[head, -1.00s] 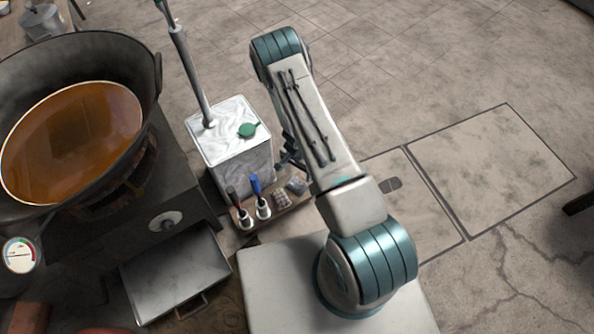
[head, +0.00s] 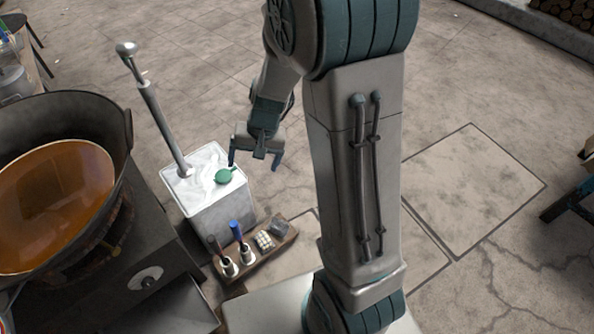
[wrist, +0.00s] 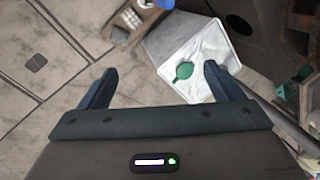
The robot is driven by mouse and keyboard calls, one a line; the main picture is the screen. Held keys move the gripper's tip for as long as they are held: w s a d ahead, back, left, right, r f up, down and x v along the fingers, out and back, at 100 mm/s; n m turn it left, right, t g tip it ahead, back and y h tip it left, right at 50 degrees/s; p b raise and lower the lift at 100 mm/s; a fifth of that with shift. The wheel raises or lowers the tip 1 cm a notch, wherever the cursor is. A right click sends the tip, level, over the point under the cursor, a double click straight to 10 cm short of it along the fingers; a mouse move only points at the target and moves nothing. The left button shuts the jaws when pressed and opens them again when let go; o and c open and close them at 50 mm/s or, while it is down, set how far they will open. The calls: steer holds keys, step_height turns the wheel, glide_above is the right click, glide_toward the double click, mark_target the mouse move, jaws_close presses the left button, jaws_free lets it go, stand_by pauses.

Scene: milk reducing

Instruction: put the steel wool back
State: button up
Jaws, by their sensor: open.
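A grey lump that looks like the steel wool (head: 281,228) sits at the right end of a small wooden caddy (head: 255,272). A pale gridded block (head: 264,241) and two upright handled tools, one dark (head: 216,246) and one blue (head: 237,232), share the caddy. My gripper (head: 255,165) is open and empty, above the far right side of the white-topped bin, behind the caddy in the head view. In the wrist view its fingers (wrist: 159,72) are spread, with the bin and floor beyond. The caddy (wrist: 120,36) shows there at the top, partly cut off.
The square bin (head: 225,215) has a white top with a green round piece (head: 223,177) and a tall grey handle (head: 165,125) rising from it. A large pan of orange-brown liquid (head: 50,205) stands on a stove at left. Open floor lies to the right.

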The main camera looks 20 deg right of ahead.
steer(key=s+d+r+n+h, duration=0.1)
steer(key=s+d+r, duration=0.1)
steer(key=s+r, duration=0.3)
steer(key=s+d+r+n+h, duration=0.2)
steer(key=s+r, duration=0.4)
steer(key=s, duration=0.4)
steer(key=shift+s+d+r+n+t, duration=0.3)
steer(key=shift+s+d, duration=0.1)
steer(key=shift+d, duration=0.3)
steer(key=shift+a, duration=0.1)
